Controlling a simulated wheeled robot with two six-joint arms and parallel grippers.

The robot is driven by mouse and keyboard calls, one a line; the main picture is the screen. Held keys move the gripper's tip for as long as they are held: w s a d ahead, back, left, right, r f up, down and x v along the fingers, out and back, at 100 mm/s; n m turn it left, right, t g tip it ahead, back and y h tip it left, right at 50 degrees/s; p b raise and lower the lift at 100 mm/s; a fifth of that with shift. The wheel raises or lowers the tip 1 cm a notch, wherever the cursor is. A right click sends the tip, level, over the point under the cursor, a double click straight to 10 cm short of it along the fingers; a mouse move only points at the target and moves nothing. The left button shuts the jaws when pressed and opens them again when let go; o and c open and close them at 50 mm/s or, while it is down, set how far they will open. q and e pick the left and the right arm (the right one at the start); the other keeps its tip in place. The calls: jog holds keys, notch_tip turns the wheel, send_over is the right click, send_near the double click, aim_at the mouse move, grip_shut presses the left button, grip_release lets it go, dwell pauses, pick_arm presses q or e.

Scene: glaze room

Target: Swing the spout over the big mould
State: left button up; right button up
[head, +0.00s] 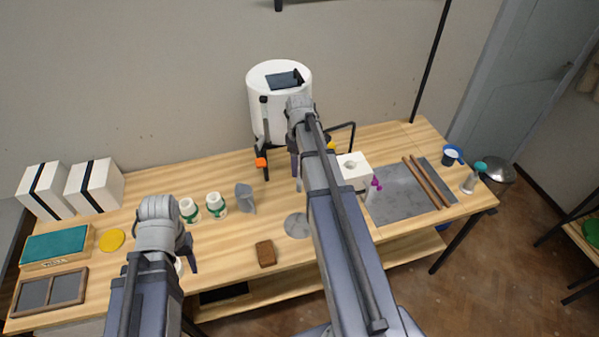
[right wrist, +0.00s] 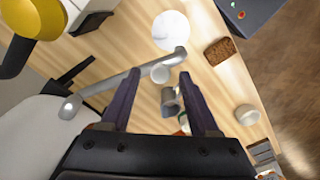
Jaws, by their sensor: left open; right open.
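The white tank (head: 268,105) with a dark lid stands at the back of the bench. A grey metal tube, the spout (right wrist: 105,90), runs from the tank's side in the right wrist view. It crosses in front of and between the spread fingers of my right gripper (right wrist: 158,78), which is open; contact cannot be told. In the head view my right gripper (head: 297,172) hides most of the spout. A white block mould with a hole (head: 353,168) is right of the tank. My left gripper (head: 185,255) is open and empty over the bench's left part.
Two black-strapped white blocks (head: 95,188) stand at the back left. A grey slab (head: 397,193) bears two wooden sticks (head: 427,183).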

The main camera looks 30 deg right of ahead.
jog(key=shift+f, duration=0.4)
jog(key=shift+r, duration=0.1)
grip_shut()
dwell(1.1)
